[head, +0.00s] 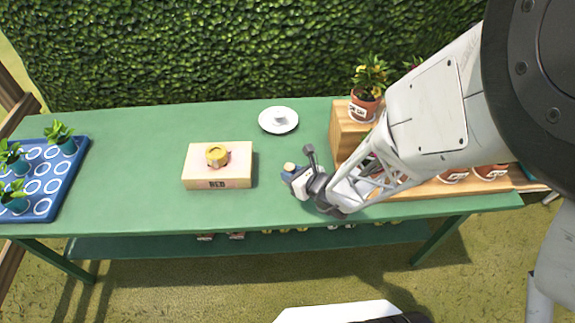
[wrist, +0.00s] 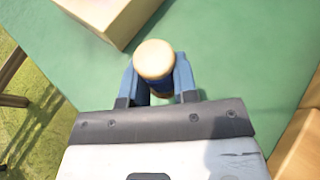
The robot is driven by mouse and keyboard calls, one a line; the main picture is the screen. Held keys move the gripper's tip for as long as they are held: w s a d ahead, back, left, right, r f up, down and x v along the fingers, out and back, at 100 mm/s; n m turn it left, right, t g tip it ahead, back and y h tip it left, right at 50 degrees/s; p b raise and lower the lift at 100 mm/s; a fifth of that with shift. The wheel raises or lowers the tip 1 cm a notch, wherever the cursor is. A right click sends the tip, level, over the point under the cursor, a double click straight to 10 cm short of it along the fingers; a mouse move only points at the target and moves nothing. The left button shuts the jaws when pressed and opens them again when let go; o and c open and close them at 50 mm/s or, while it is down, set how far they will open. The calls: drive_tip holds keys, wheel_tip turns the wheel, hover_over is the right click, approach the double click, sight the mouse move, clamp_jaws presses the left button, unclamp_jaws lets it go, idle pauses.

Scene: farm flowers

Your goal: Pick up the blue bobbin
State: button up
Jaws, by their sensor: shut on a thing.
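The blue bobbin (wrist: 154,60) is upright between the two blue fingers of my gripper (wrist: 156,78) in the wrist view. Its round cream end faces the camera, and a little of its blue thread shows below it. In the head view the bobbin (head: 289,167) shows as a small cream top at the tip of my gripper (head: 292,176), over the middle of the green table. My gripper is shut on it. I cannot tell whether its bottom touches the table.
A white saucer (head: 278,120) lies behind. A blue tray (head: 42,180) with potted plants is far left. A wooden stand (head: 346,130) with flowerpots is right. The green table (head: 130,150) is clear between tray and block.

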drive_tip(key=shift+s+d, duration=0.1)
drive_tip(key=shift+s, duration=0.35)
